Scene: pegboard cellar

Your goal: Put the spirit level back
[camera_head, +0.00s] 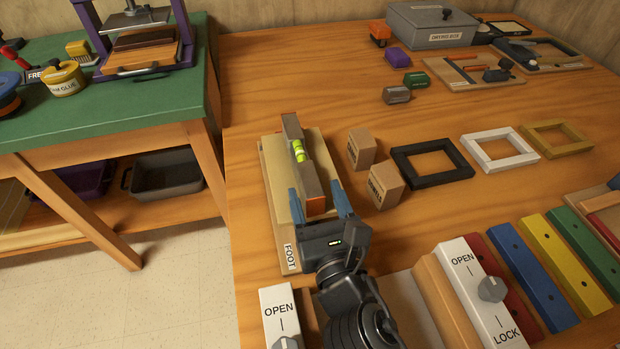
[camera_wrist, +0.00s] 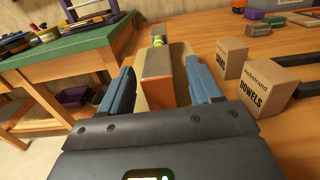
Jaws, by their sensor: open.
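The spirit level (camera_head: 311,178) is a long grey-brown bar with an orange end cap and a yellow-green vial. It lies lengthwise on a pale wooden board (camera_head: 279,205) marked "FOOT" on the wooden bench. My gripper (camera_head: 315,190) is open, with its blue fingers on either side of the level's near end. In the wrist view, the level (camera_wrist: 166,62) stands between the two fingers of my gripper (camera_wrist: 160,72), with a visible gap at least on the left. Contact on the right cannot be told.
Two dowel boxes (camera_head: 385,185) stand just right of the level. Black (camera_head: 432,163), white and yellow frames lie beyond. White OPEN/LOCK panels (camera_head: 484,290) and coloured strips are at the front. A grey drying box (camera_head: 431,26) is at the back. A green-topped table (camera_head: 100,105) stands left.

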